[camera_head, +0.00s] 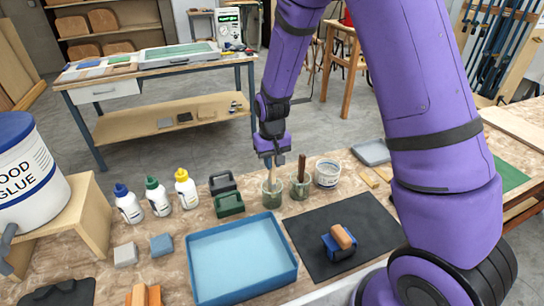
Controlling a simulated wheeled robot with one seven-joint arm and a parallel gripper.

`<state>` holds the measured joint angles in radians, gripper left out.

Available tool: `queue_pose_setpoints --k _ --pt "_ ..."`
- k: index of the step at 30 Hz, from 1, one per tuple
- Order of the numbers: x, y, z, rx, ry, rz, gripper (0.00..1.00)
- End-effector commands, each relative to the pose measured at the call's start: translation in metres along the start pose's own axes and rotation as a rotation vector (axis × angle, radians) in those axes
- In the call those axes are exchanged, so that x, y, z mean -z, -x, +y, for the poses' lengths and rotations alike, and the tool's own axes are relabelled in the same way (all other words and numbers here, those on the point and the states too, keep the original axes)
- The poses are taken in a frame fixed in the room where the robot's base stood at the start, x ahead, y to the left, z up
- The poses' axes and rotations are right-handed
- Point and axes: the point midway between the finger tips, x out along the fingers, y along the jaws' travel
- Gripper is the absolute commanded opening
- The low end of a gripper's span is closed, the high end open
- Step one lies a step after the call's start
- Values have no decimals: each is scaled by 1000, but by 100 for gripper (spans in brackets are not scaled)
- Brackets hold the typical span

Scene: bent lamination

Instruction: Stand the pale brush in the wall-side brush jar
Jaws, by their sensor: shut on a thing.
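My gripper (274,159) is above the left of two greenish glass jars, pointing down. It is shut on the pale brush (269,166), a thin pale piece just below the fingers. The brush's lower end overlaps the left jar (271,196); I cannot tell how deep inside it is or whether it touches the jar. The right jar (299,190) stands close beside it and holds an upright brush with a brown handle (301,167). The picture does not make clear which jar is the wall-side one.
A white tub (327,173) stands right of the jars. Green and dark boxes (229,203) and several glue bottles (186,188) stand left. A blue tray (243,260) and a black mat (305,232) with a wood-topped blue block (340,242) lie in front.

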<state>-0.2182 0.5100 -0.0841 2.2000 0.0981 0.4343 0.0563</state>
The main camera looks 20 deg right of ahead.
Motion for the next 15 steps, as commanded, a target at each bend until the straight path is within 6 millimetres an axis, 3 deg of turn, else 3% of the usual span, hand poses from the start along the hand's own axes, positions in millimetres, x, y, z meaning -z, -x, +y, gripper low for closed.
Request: queue_pose_setpoints --k 14,15 --pt "0 -5 0 0 0 0 0" --pt "0 -5 0 0 0 0 23"
